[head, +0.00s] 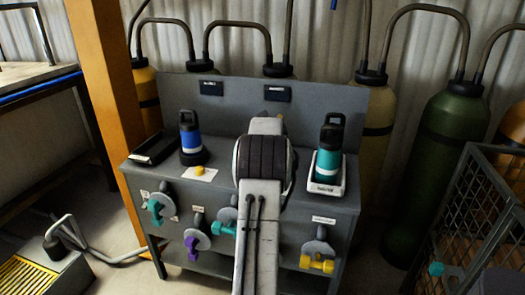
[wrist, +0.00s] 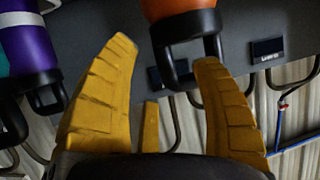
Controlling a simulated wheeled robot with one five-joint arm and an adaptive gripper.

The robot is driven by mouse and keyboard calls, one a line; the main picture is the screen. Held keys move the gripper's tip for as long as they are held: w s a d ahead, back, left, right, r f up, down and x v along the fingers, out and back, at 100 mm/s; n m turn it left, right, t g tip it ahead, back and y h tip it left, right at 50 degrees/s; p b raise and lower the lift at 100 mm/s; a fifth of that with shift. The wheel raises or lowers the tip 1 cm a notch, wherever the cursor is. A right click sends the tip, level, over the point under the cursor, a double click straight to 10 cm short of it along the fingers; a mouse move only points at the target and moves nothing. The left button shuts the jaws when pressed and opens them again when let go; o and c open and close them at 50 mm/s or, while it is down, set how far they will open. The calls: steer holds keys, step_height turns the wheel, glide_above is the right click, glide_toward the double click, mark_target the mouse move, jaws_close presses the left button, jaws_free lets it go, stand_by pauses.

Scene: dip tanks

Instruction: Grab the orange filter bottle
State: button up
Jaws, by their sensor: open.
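The orange filter bottle (wrist: 172,9) shows at the top of the wrist view, cut off by the frame edge. Its black cap and loop handle (wrist: 158,62) point down in that view. My gripper (wrist: 165,52) is open, its two yellow fingers spread. The handle lies around and beyond the fingertips, nearer the right finger, which overlaps part of it. I cannot tell whether they touch. The fingers hold nothing.
A blue bottle (head: 190,138) and a teal bottle (head: 328,152) stand on the grey bench (head: 222,115) on either side of my arm. A purple bottle (wrist: 28,45) is at left in the wrist view. An orange post (head: 105,80) and a wire cage (head: 470,225) flank the bench.

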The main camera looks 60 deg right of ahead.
steer(key=shift+p+x, duration=0.4)
steer(key=shift+x, duration=1.6)
steer(key=shift+f, duration=0.1)
steer(key=shift+c, duration=0.3)
